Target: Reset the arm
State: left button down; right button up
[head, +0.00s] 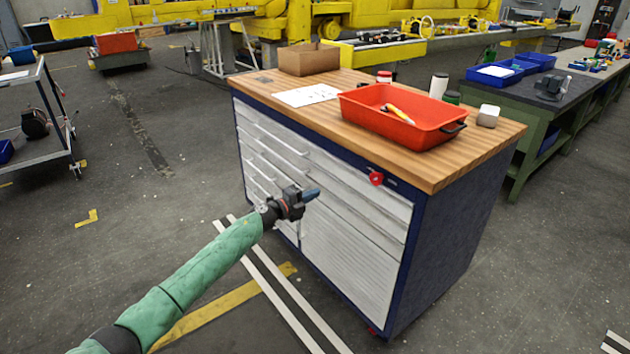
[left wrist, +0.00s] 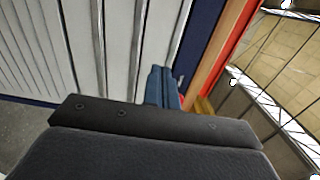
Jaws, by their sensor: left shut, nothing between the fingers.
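My left arm, in a green sleeve, reaches in from the lower left of the head view. Its gripper (head: 312,194) is in front of the white drawers of the workbench cabinet (head: 350,225), below the wooden top. The blue fingers are together with nothing between them. In the left wrist view the shut fingers (left wrist: 165,87) show beyond the dark gripper body, with the drawer fronts behind them. I cannot tell from these views whether the fingertips touch the cabinet. My right gripper is in neither view.
On the wooden top (head: 455,172) stand a red tray (head: 400,132) holding a yellow object, a cardboard box (head: 309,59), white paper (head: 307,95) and several small containers. A red knob (head: 376,179) sticks out of the cabinet front. A cart (head: 40,120) stands at left. The floor between is clear.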

pick_arm(q)
jog(key=w+a+r+n+t+y, duration=0.5)
jog(key=a+r+n+t+y, duration=0.1)
jog(key=r+n+t+y, duration=0.25)
jog(key=s+a+r+n+g+y, duration=0.2)
jog(key=s+a+r+n+y, duration=0.3)
jog(key=s+r+n+y, duration=0.45)
jog(key=s+a+f+n+g+h, duration=0.1)
jog(key=s+a+f+n+g, duration=0.1)
jog(key=s+f, duration=1)
jog(key=s+a+f+n+g+h, duration=0.2)
jog(key=s+f+g, duration=0.5)
jog(key=s, duration=2.1)
jog(key=s+a+f+n+g+h, duration=0.1)
jog(key=s+a+f+n+g, duration=0.3)
jog(key=s+f, duration=1.3)
jog(key=s+g, duration=0.1)
jog(key=s, duration=0.2)
jog(key=shift+s+n+h, duration=0.4)
jog(key=shift+d, duration=0.1)
